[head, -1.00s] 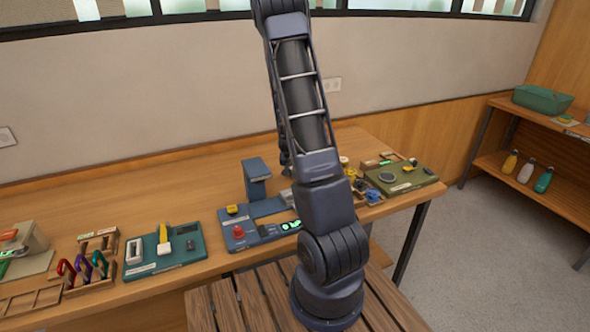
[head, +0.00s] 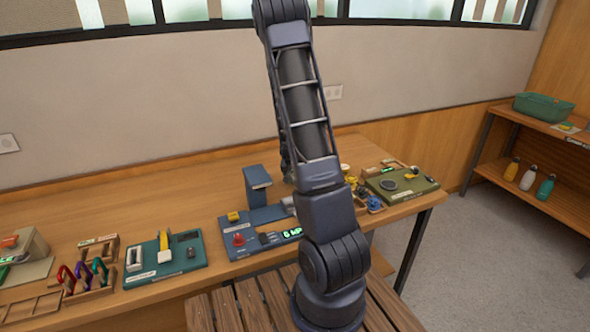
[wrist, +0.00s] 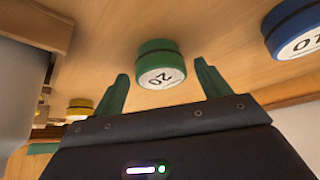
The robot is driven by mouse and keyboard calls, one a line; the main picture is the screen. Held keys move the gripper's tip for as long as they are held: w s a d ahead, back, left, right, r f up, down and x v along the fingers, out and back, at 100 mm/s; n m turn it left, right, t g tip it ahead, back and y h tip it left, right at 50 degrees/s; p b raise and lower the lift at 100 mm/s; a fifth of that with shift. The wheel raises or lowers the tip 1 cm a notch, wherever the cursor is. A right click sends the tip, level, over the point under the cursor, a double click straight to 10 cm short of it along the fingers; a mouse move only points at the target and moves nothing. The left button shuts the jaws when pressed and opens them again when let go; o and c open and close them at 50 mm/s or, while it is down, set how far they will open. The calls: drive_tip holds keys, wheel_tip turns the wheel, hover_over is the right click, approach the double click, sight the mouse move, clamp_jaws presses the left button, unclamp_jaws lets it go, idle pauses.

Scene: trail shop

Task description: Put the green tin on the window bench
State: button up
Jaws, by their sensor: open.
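The two green fingers are apart, and nothing is held. In the head view my arm hides the gripper, and I cannot see the green tin there. A long wooden bench (head: 80,212) runs along the wall below the window in the head view. I cannot tell whether it is the window bench.
A blue tin (wrist: 293,28) stands right of the green one, and a yellow tin (wrist: 80,108) stands to the left. The long bench carries a teal tray (head: 190,262), a blue-grey station (head: 255,222) and an olive tray (head: 402,186). A shelf (head: 540,203) with bottles stands at right.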

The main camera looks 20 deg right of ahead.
drive_tip(key=v, duration=1.1)
idle(0.8)
drive_tip(key=shift+s+a+r, duration=0.1)
drive_tip(key=shift+s+r, duration=0.05)
drive_tip(key=s+a+r+n+y, duration=0.1)
drive_tip(key=s+a+r+n, duration=0.2)
drive_tip(key=s+a+r, duration=0.3)
drive_tip(key=s+a+r+n+y, duration=0.2)
drive_tip(key=s+a+r, duration=0.4)
drive_tip(key=s+r, duration=1.1)
drive_tip(key=s+n, duration=0.1)
drive_tip(key=s, duration=0.2)
drive_tip(key=shift+o, duration=0.5)
drive_tip(key=shift+s+a+r, duration=0.1)
drive_tip(key=shift+s+a, duration=0.05)
drive_tip(key=shift+s, duration=0.35)
